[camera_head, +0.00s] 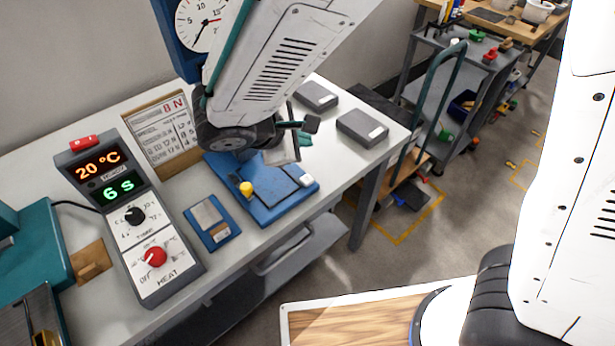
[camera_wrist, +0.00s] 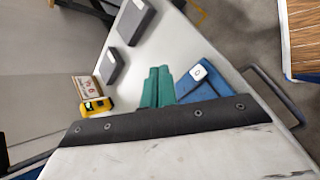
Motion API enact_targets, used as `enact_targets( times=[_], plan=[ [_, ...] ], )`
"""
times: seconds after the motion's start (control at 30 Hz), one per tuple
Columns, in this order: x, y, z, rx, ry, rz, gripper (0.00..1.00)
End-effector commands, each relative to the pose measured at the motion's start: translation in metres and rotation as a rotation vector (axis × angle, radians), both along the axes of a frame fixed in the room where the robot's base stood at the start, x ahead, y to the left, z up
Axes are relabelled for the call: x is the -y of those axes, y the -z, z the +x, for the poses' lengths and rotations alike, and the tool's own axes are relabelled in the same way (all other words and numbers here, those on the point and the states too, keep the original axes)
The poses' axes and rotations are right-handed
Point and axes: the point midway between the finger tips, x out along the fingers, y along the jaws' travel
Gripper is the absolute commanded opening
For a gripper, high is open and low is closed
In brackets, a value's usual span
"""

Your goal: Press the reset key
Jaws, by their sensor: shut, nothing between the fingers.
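A blue device (camera_head: 262,206) with a grey plate lies on the pale bench. A small white key (camera_head: 306,180) sits at its right corner; in the wrist view this key (camera_wrist: 198,72) bears a dark round mark. No key reads "reset" legibly. A yellow knob (camera_head: 246,188) is at the device's left end. My gripper (camera_head: 304,139) is above the device's far side, apart from the white key. In the wrist view its teal fingers (camera_wrist: 157,86) are together and empty, left of the key. The arm hides part of the device's far side.
A controller (camera_head: 132,222) with lit displays, a red knob and a red top button stands at left. A small blue block (camera_head: 212,222) lies between it and the device. Two grey boxes (camera_head: 362,128) (camera_head: 316,95) stand behind. A blue dial gauge (camera_head: 197,22) and notice board (camera_head: 162,130) are at the back.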

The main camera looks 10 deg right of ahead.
Motion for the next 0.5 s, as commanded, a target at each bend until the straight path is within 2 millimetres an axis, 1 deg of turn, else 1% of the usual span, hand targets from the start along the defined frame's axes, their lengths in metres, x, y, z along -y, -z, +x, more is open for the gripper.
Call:
enact_targets(
  times=[0.13,0.23,0.5],
  plan=[
    [0.000,0.006,0.000,-0.002,0.000,-0.002,0.00],
    [0.001,0.016,0.000,-0.002,0.002,-0.003,0.00],
    [0.001,0.055,-0.001,-0.003,0.002,-0.003,0.00]
  ],
)
